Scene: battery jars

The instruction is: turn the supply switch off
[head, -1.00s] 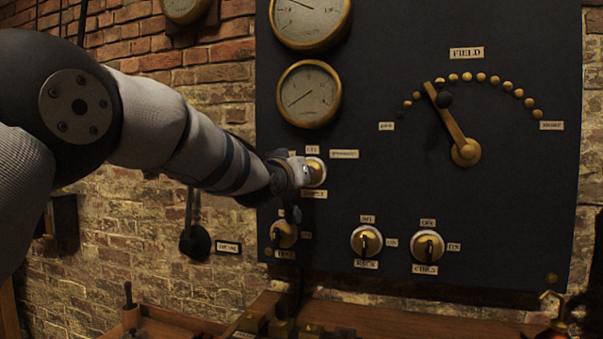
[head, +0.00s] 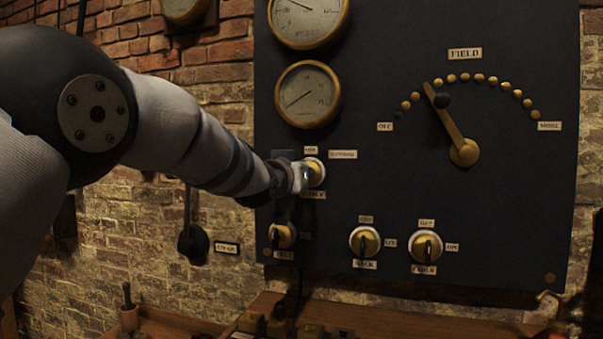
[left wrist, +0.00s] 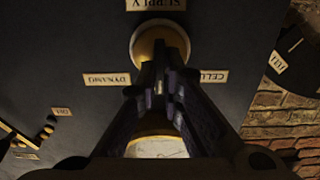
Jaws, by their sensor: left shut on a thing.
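The supply switch (head: 317,172) is a round brass knob with a pale rim on the dark panel (head: 390,80). A small label sits above it, one to its right and a partly covered one below. My left gripper (head: 303,177) is at the switch's left side in the head view and covers part of it. In the left wrist view the switch (left wrist: 143,46) appears upside down, with supply, dynamo and cells labels around it. My left gripper (left wrist: 160,85) is shut on its handle. The fingers hide the handle, so its pointing direction cannot be told. My right gripper is not in view.
Below are three similar switches: test (head: 282,236), back (head: 365,242) and another (head: 426,246). A large field lever (head: 452,125) is at the right and a gauge (head: 307,94) above. A wooden bench (head: 390,322) runs below the panel.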

